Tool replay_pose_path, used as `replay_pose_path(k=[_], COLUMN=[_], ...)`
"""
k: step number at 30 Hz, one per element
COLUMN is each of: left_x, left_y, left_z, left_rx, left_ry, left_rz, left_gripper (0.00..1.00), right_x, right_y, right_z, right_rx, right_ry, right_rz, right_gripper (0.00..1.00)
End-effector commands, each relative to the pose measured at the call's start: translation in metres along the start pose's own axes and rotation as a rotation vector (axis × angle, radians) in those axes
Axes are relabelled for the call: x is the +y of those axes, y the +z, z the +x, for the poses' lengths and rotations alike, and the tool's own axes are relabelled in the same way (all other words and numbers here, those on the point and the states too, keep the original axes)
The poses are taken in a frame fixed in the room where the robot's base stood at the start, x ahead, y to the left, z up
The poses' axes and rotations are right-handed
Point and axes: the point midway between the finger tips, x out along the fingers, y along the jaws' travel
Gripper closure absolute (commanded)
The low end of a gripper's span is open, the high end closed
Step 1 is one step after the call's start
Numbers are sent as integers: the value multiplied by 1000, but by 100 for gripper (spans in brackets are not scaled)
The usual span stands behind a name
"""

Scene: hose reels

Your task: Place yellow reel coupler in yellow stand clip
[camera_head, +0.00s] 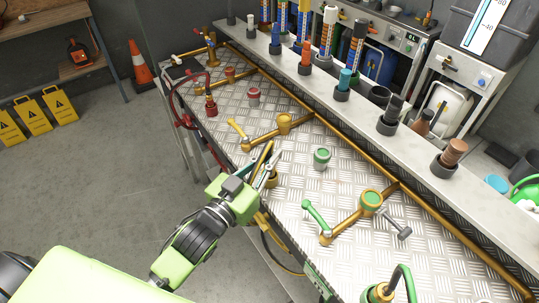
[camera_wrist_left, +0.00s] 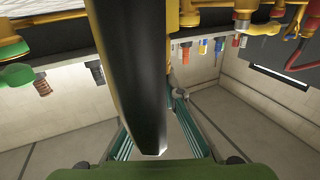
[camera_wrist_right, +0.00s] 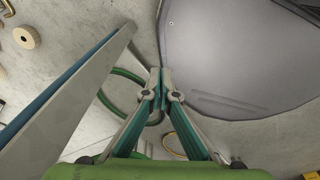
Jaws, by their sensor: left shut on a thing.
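The yellow stand (camera_head: 270,135) is a brass-coloured bar on the tread-plate bench, with a yellow ring-like holder (camera_head: 284,121) and a yellow lever (camera_head: 237,128). I cannot tell which part is its clip. My left gripper (camera_head: 265,165) is at the bench's front edge, just nearer than this stand. It is shut on a slim yellow-and-dark piece, which I take for the yellow reel coupler (camera_head: 262,156); the fingers partly hide it. The left gripper also shows in the left wrist view (camera_wrist_left: 178,92). My right gripper (camera_wrist_right: 161,75) appears shut and empty in the right wrist view.
A green stand (camera_head: 345,222) is to the right and a red lever (camera_head: 211,104) to the left. A loose green cap (camera_head: 321,158) and red cap (camera_head: 253,94) stand on the bench. A raised shelf with several holders runs behind. An orange cone (camera_head: 139,67) stands on the floor.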

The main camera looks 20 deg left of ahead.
Motion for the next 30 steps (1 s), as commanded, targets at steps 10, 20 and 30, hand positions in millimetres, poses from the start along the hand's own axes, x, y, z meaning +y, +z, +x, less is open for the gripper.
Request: replay_pose_path(k=[10,20,30], left_x=[0,0,0], left_y=[2,1,3], left_z=[0,0,-36], left_rx=[0,0,-3], left_ry=[0,0,1], left_rz=[1,1,0], left_gripper=[75,75,75], right_x=[-1,-1,-3], right_y=[0,-1,0], right_z=[1,1,10], right_rx=[1,1,2], right_ry=[-1,-1,-3], right_rz=[-2,-2,-2], right_gripper=[100,100,100])
